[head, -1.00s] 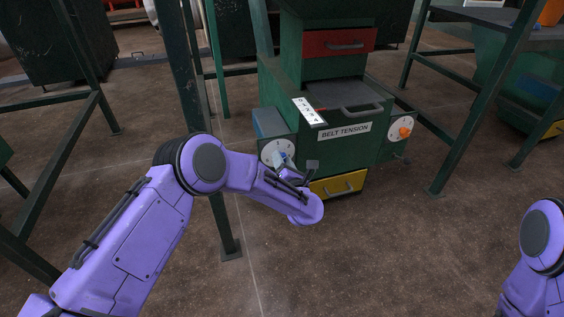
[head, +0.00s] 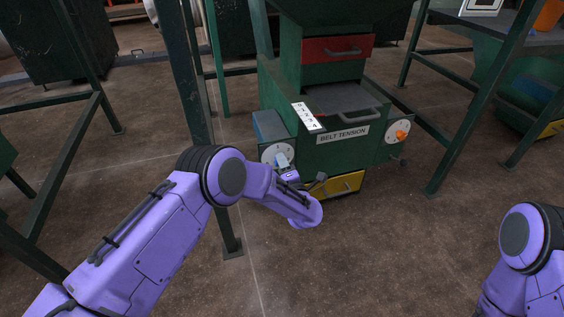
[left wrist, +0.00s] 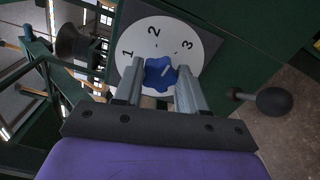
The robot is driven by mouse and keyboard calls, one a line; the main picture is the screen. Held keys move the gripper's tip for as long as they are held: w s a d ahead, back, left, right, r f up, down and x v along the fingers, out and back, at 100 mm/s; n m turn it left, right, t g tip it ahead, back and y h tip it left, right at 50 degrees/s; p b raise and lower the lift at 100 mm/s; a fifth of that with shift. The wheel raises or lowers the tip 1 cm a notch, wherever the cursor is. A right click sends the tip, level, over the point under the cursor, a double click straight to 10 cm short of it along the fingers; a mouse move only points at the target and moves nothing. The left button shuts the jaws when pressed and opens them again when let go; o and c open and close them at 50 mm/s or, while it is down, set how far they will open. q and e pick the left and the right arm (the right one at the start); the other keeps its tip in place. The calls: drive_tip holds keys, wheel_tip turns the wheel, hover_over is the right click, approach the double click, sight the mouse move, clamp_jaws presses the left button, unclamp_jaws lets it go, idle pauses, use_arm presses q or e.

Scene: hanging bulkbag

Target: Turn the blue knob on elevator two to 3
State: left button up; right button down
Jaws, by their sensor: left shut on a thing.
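The blue knob (left wrist: 160,73) sits at the centre of a round white dial (left wrist: 131,63) marked 1, 2 and 3 in the left wrist view. Its pale pointer line slants up and right, roughly towards the 3 side. My left gripper (left wrist: 161,86) has one finger on each side of the knob and is shut on it. In the head view, the dial (head: 267,153) is on the left side of the green machine, and my left gripper (head: 284,163) covers the knob. My right gripper is out of view; only part of that arm shows.
The green machine (head: 295,85) has a "BELT TENSION" label (head: 344,135), a red drawer (head: 337,48) and a yellow drawer (head: 345,184). An orange knob (head: 402,135) is on its right side. A dark ball-ended handle (left wrist: 273,101) stands beside the dial. Green posts flank the machine.

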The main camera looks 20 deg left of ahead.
use_arm(q)
drive_tip(key=shift+f+m+p, duration=0.15)
drive_tip(key=shift+m+p, duration=0.45)
drive_tip(key=shift+m, duration=1.6)
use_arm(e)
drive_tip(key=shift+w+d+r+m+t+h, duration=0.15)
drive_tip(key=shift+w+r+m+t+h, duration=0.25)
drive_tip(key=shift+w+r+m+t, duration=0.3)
use_arm(q)
drive_tip(key=shift+s, duration=0.1)
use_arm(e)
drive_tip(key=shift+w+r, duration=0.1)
use_arm(q)
drive_tip(key=o, duration=1.1)
drive_tip(key=shift+c, duration=0.2)
drive_tip(key=p+v, duration=0.3)
drive_tip(key=v, duration=0.7)
drive_tip(key=shift+s+p, duration=0.2)
drive_tip(key=shift+p, duration=0.15)
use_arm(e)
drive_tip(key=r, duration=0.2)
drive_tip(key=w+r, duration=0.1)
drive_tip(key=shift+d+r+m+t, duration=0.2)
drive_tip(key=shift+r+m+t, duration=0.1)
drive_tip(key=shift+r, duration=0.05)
